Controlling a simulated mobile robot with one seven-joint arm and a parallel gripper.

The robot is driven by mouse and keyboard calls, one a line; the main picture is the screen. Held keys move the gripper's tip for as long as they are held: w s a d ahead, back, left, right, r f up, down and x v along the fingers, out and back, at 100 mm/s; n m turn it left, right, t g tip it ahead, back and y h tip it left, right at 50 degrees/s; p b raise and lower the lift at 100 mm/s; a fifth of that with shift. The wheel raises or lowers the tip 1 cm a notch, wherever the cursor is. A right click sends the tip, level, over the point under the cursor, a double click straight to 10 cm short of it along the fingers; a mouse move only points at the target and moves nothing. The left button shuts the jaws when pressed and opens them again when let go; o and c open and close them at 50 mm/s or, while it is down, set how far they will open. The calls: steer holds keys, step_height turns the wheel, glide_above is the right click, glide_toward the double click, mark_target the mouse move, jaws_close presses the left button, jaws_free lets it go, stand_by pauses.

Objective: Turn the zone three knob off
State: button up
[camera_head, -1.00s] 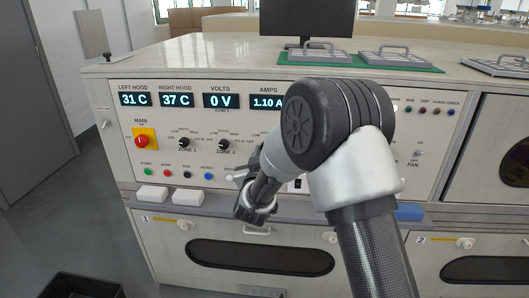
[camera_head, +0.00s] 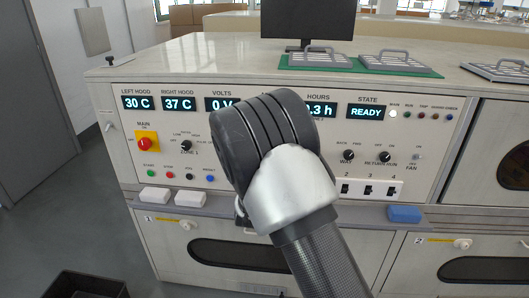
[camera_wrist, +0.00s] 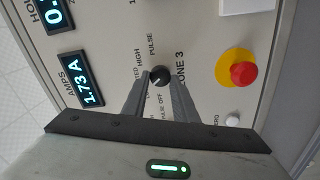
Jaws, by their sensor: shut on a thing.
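The zone three knob (camera_wrist: 159,75) is a small black round knob with a white mark on the light panel in the wrist view. Printed labels around it include HIGH, PULSE and OFF. My gripper (camera_wrist: 160,80) has its two grey fingers at either side of the knob and is shut on it. I cannot tell for certain which label the mark points at. In the head view my arm covers the gripper and the zone three knob.
A red button on a yellow disc (camera_wrist: 241,73) and a white button (camera_wrist: 232,119) are close by on the panel. The AMPS display (camera_wrist: 83,81) reads 1.73 A. The STATE display (camera_head: 366,112) reads READY. A blue block (camera_head: 404,214) lies on the ledge.

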steer(key=shift+d+f+n+p, duration=0.1)
steer(key=shift+n+p, duration=0.8)
steer(key=shift+n, duration=1.2)
steer(key=shift+f+n+p, duration=0.1)
steer(key=shift+n+p, duration=0.8)
steer(key=shift+n, duration=1.2)
steer(key=o, duration=1.1)
steer(key=shift+c, duration=0.2)
steer(key=shift+r, duration=0.1)
steer(key=s+p, duration=0.2)
steer(key=s, duration=1.5)
steer(key=shift+s+a, duration=0.2)
steer(key=shift+a, duration=0.1)
